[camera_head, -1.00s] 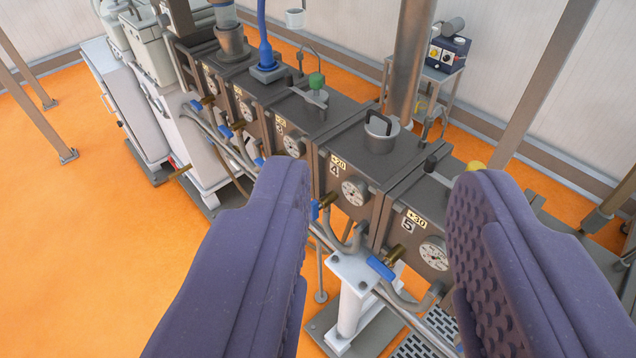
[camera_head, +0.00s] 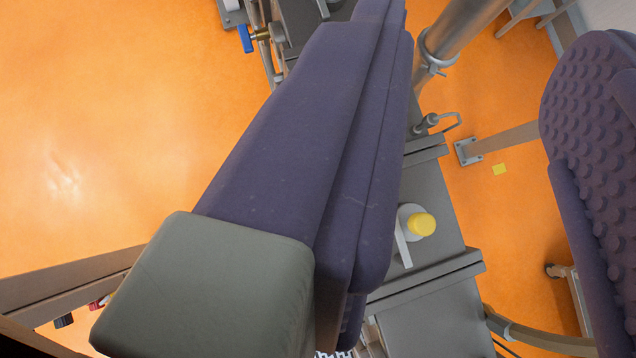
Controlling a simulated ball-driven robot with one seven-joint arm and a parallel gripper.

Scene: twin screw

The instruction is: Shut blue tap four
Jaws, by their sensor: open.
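One blue tap handle (camera_head: 245,38) with a brass body shows at the top left, beside the machine's pipes. I cannot tell which number this tap has. No number plate shows now, and the left finger covers much of the machine's front side. My gripper (camera_head: 490,35) is open, with its two dark purple padded fingers wide apart and nothing between them at close range. The blue handle lies outside the gap, to the left of the left finger and well beyond it.
The grey machine barrel (camera_head: 430,308) runs below the fingers, with a yellow-capped fitting (camera_head: 422,224) on top. A steel column (camera_head: 452,42) rises at the top. Orange floor (camera_head: 110,130) is clear at left. A brown beam (camera_head: 70,285) crosses the lower left.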

